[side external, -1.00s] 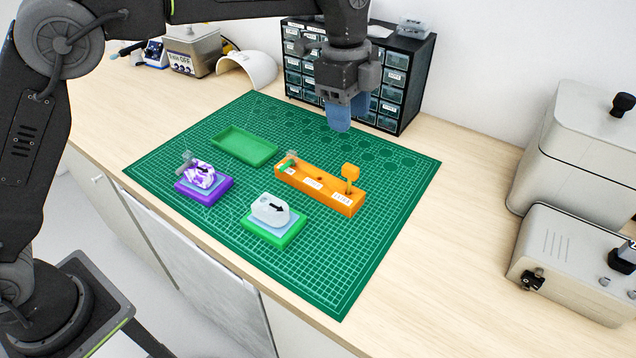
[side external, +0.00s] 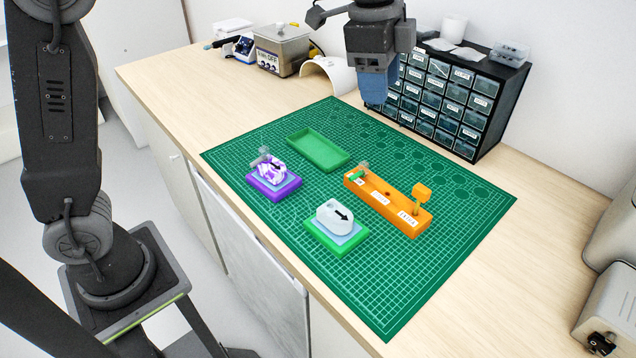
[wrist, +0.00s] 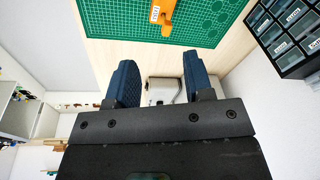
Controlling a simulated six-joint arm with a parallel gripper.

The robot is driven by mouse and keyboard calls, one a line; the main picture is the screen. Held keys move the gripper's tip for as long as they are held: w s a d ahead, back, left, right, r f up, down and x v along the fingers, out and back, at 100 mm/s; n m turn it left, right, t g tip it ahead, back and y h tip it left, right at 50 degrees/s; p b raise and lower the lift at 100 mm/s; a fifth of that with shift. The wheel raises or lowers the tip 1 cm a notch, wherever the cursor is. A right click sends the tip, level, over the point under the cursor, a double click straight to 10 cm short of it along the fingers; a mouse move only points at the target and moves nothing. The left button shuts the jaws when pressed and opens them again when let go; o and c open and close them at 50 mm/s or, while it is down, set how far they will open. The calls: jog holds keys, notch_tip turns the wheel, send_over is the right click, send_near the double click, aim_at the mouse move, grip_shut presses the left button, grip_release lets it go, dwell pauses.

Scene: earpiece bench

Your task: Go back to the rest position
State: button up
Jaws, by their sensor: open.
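My gripper (side external: 374,98) hangs in the air above the back of the green mat, in front of the drawer cabinet. In the wrist view its two blue fingers (wrist: 156,80) are spread apart with nothing between them. On the mat (side external: 300,245), a white earpiece with a black arrow (side external: 335,215) sits on a green-based block (side external: 322,243). A purple-and-white marbled earpiece (side external: 272,168) sits on a purple block (side external: 276,192). An orange stand (side external: 392,207) with small labels is to the right; part of it shows in the wrist view (wrist: 163,13).
A green tray (side external: 318,152) lies empty on the mat. A black drawer cabinet (side external: 455,98) stands behind my gripper. An ultrasonic cleaner (side external: 283,52) and a white curved piece (side external: 330,72) are at the back left. Grey machines (side external: 612,305) stand at the right edge.

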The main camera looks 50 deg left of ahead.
jog(key=s+a+n+t, duration=0.2)
jog(key=s+a+n, duration=0.55)
jog(key=s, duration=0.45)
jog(key=s+a+f+n+t, duration=0.1)
jog(key=s+a+f+n, duration=0.1)
jog(key=s, duration=0.3)
jog(key=s+a+f+n+t+y, duration=0.1)
jog(key=s+a+f+n, duration=0.1)
jog(key=s+f+n, duration=0.2)
jog(key=shift+s+a+f, duration=0.35)
jog(key=shift+s, duration=0.35)
